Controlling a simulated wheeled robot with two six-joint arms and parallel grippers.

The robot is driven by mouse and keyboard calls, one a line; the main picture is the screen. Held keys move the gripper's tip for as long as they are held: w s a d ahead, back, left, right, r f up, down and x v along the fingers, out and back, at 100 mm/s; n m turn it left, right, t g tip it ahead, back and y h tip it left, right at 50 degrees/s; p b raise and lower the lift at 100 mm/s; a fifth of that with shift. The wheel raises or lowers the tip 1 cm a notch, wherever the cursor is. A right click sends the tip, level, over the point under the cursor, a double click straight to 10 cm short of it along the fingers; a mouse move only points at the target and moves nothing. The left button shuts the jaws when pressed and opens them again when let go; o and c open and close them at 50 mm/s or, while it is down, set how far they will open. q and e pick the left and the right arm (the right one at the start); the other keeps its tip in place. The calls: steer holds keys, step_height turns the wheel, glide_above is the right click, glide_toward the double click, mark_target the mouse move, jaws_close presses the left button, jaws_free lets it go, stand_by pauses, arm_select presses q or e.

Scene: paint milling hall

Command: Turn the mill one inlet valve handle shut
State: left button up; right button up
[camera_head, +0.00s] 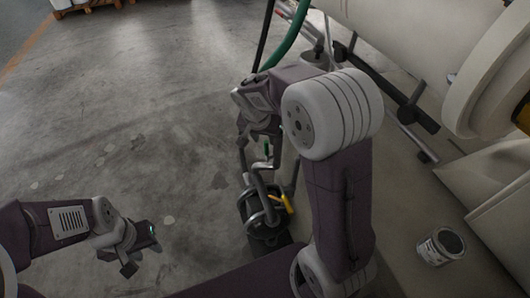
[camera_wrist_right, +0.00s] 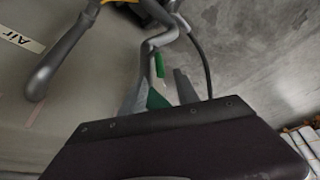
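A small green piece (camera_head: 267,148), perhaps the valve handle, stands on the grey pipework above the black pump unit (camera_head: 266,226). In the right wrist view the green piece (camera_wrist_right: 159,65) shows beyond and between the two fingers of my right gripper (camera_wrist_right: 160,92). The fingers are apart; a second green patch lies low between them, and I cannot tell whether they touch it. My right forearm hides part of the pipework in the head view. My left gripper (camera_head: 141,250) is open and empty over the floor.
A large cream machine (camera_head: 420,30) fills the upper right. An open paint can (camera_head: 440,246) stands on the pale surface at the right. A green hose (camera_head: 290,37) rises behind my right arm.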

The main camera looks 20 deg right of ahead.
mark_target(267, 147)
steer(key=b+x, duration=0.3)
steer(key=x, duration=0.6)
jaws_close()
stand_by(1.3)
